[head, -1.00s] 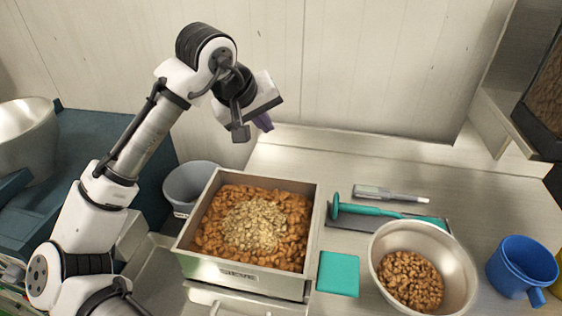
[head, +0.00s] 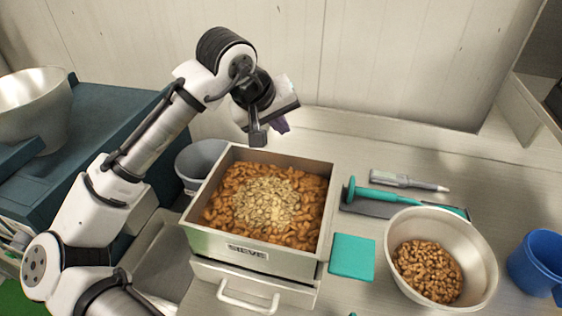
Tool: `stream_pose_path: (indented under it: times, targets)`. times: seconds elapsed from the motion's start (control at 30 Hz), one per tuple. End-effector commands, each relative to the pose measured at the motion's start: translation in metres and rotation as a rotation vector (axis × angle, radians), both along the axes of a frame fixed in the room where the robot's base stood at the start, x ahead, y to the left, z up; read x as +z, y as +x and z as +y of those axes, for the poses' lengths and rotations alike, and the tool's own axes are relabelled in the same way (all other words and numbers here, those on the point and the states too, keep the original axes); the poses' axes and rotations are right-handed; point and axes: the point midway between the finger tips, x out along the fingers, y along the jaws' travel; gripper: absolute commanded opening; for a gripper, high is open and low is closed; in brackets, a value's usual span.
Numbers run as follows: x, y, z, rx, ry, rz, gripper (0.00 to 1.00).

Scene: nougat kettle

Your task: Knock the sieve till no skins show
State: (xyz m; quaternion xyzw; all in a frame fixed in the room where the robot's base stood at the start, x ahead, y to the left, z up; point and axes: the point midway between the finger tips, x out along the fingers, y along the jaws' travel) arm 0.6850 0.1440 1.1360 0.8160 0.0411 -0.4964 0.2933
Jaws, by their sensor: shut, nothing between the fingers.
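The sieve (head: 247,252) is a square metal box with a "SIEVE" label, standing on a base with a white handle. It holds brown nuts (head: 300,232), with a pale heap of skins (head: 265,203) showing on top in the middle. My gripper (head: 258,140) is above the sieve's back edge, apart from it, with its fingers shut and nothing seen held. A purple thing shows behind the gripper. A teal-handled mallet-like tool (head: 385,195) lies on a dark mat right of the sieve.
A metal bowl of nuts (head: 480,262) stands at the right, with a blue mug (head: 535,262) beyond it. A teal square pad (head: 352,257) and a pen-like device (head: 405,181) lie on the counter. A grey bin (head: 192,165) is behind left of the sieve.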

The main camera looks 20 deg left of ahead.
Motion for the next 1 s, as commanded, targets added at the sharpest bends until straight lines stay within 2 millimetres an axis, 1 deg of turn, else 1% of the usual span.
stream_pose_path:
  times: [0.03,0.1,0.3,1.0]
  targets:
    - [-0.011,-0.002,0.0,0.0,-0.001,-0.001,0.0]
    - [-0.017,-0.003,0.0,-0.001,-0.003,-0.001,0.0]
    - [-0.026,-0.006,0.0,-0.001,0.0,-0.001,0.0]
    - [-0.027,-0.006,0.0,-0.001,0.0,-0.001,0.0]
